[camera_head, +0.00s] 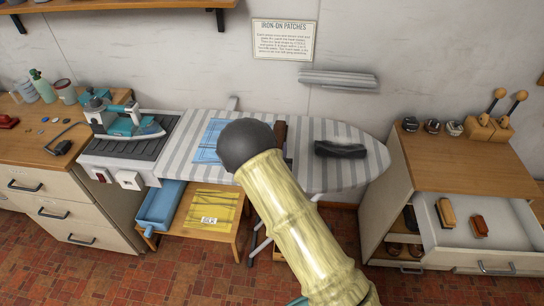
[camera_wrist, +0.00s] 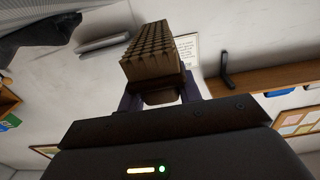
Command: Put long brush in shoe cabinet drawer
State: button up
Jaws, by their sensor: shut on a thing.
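In the wrist view my gripper (camera_wrist: 163,94) is shut on a brush (camera_wrist: 160,50) with a brown body and rows of bristles, taken to be the long brush. In the head view my arm hides most of the gripper. A small brown piece (camera_head: 280,131), perhaps the brush, shows just right of the arm's dark round joint, over the ironing board. The shoe cabinet (camera_head: 399,180) stands at the right. Its white-lined drawer (camera_head: 505,245) is pulled open and holds a tan brush (camera_head: 446,212) and a red-brown brush (camera_head: 480,226). My gripper is left of the drawer and apart from it.
The striped ironing board (camera_head: 325,177) bears a dark soft item (camera_head: 341,149) and blue cloth. The iron (camera_head: 130,117) stands at its left end. Shoe trees (camera_head: 497,113) and several small tins stand on the cabinet top. Free room shows around the brushes in the drawer.

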jog(key=shift+a+f, duration=0.15)
jog(key=shift+f, duration=0.25)
jog(key=shift+a, duration=0.1)
jog(key=shift+w+f, duration=0.1)
jog(key=shift+f, duration=0.3)
notch_tip(320, 180, down, 3)
jog(key=shift+a+p, duration=0.15)
jog(key=shift+p, duration=0.25)
jog(key=shift+d+f, duration=0.2)
jog(key=shift+d, duration=0.25)
jog(key=shift+a+f, duration=0.1)
jog(key=shift+f, duration=0.05)
jog(key=o, duration=1)
jog(key=shift+a, duration=0.1)
jog(key=shift+a, duration=0.1)
